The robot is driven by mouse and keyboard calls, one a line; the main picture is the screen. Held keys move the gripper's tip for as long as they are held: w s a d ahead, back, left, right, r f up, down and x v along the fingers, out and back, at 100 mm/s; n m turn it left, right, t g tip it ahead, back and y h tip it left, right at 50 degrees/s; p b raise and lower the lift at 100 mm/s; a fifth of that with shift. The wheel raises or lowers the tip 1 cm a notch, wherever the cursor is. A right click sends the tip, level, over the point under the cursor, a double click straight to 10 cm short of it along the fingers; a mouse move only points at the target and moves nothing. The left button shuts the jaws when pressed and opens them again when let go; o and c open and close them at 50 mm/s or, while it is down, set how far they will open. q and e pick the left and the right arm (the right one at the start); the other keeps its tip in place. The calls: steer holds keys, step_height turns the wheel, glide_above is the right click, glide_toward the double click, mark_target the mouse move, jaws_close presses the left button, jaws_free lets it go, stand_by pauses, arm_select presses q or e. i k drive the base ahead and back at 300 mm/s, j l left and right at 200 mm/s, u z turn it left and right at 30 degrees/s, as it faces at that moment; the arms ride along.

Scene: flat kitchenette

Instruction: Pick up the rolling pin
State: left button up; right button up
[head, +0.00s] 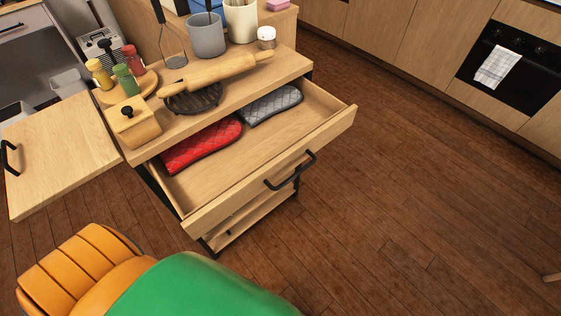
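The wooden rolling pin (214,73) lies on top of the wooden cabinet (292,66), slanting from lower left to upper right. Its left part rests over a dark round trivet (194,100). No gripper shows in the head view, and neither gripper is near the pin.
The cabinet's top drawer (245,164) stands open with a red mitt (203,144) and a grey mitt (271,104) inside. Spice jars (124,80), a wooden box (133,123) and a grey cup (206,35) stand around the pin. A cabinet door (60,150) is open at left.

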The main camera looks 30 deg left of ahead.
mark_target(195, 81)
steer(key=u, duration=1.25)
steer(key=i+l+u, duration=0.2)
steer(key=l+u, duration=0.15)
steer(key=l, duration=0.45)
steer(key=i+l+u, duration=0.1)
steer(key=l+u, duration=0.25)
steer(key=l, duration=0.45)
steer(key=l+u, duration=0.35)
steer(key=l, duration=0.5)
